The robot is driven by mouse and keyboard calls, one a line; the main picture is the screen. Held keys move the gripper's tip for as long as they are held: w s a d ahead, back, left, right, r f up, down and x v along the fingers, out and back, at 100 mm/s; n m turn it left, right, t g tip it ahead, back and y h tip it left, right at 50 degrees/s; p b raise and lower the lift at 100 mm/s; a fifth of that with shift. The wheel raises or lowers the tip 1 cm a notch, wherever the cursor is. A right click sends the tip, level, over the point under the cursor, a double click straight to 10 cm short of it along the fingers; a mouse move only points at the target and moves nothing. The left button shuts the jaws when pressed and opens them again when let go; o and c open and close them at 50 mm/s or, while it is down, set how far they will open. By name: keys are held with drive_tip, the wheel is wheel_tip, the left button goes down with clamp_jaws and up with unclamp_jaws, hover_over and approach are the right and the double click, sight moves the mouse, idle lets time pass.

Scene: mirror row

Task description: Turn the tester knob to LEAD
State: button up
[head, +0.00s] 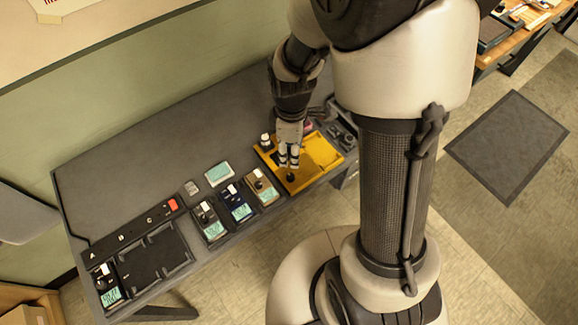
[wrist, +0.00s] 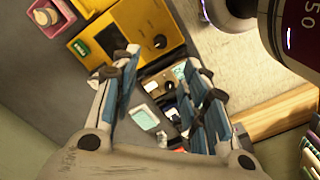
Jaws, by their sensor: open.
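The yellow tester (head: 322,151) lies near the right end of the grey table in the head view. Its black round knob (head: 290,177) is on its near left part. My gripper (head: 288,164) points down over the tester, just behind the knob in the picture. In the wrist view my gripper (wrist: 168,76) has its blue-padded fingers spread, with no object held. The tester (wrist: 118,31) shows there beyond the fingers, with its knob (wrist: 160,41) and a small green label or display (wrist: 82,47). The knob's setting and the word LEAD are not readable.
Several handheld meters, among them a brown one (head: 261,187) and a blue one (head: 237,204), stand left of the tester. A pale card (head: 219,174) lies behind them. The table's back left is clear.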

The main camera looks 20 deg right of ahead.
sight(291, 176)
wheel_tip(291, 176, down, 13)
drive_tip(key=b, duration=0.3)
drive_tip(key=shift+r+b, duration=0.1)
drive_tip(key=shift+b, duration=0.3)
drive_tip(key=shift+c, duration=0.3)
clamp_jaws()
